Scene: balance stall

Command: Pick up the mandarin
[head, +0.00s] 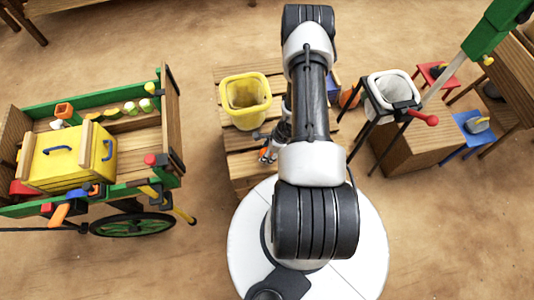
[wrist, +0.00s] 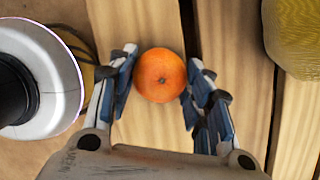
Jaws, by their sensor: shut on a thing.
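The mandarin (wrist: 159,76) is a small round orange fruit, stem end toward the camera in the wrist view. It sits between the two blue-padded fingers of my gripper (wrist: 162,62), which is shut on it. Pale wooden slats show behind and around it; I cannot tell whether it touches them. In the head view my gripper (head: 267,150) is low over the slatted wooden top (head: 240,165), partly hidden by my arm. A little orange shows at the fingers there.
A yellow bucket (head: 229,98) stands on the slats just behind my gripper. A cart with a yellow chest (head: 60,160) stands at left. A white-rimmed bucket (head: 378,84) and a wooden box (head: 420,135) are at right. Sandy floor between is clear.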

